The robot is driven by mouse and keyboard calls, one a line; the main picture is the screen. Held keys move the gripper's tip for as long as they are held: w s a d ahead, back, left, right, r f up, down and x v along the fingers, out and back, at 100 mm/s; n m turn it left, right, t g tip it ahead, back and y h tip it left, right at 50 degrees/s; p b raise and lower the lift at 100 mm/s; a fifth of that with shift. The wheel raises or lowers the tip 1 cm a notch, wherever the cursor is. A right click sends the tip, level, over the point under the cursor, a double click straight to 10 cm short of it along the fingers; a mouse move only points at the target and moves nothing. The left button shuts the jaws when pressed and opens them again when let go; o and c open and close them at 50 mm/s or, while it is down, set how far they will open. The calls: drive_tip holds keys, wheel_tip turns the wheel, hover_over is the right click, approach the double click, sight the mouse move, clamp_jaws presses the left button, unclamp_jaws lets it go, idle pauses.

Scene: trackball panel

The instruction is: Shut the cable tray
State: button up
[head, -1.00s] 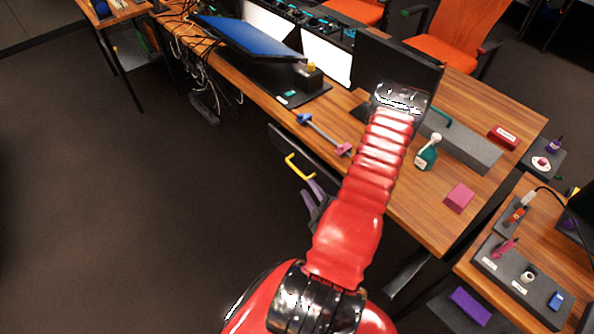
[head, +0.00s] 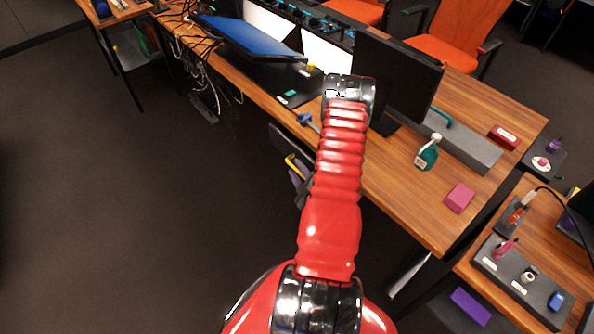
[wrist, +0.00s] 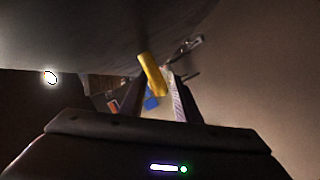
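The cable tray appears to be the dark panel (head: 279,138) hanging open under the desk's front edge, with a yellow handle (head: 292,161). My arm hides its right part. My gripper (head: 297,180), with purple fingers, is just below the handle in the head view, partly behind my arm. In the wrist view my gripper (wrist: 158,88) has its two fingers apart. The yellow handle (wrist: 152,74) shows at the fingertips, between them or just beyond; contact cannot be told. A large dark grey surface (wrist: 80,35), probably the tray panel, fills the wrist view's upper left.
The wooden desk (head: 400,200) above carries a monitor (head: 400,80), a green spray bottle (head: 427,153), a pink block (head: 459,198) and a grey box (head: 475,150). Cables (head: 205,80) hang under the desk at left. The floor (head: 130,220) to the left is clear.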

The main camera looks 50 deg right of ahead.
drive_tip(key=shift+c, duration=0.5)
clamp_jaws()
drive_tip(key=shift+f, duration=0.1)
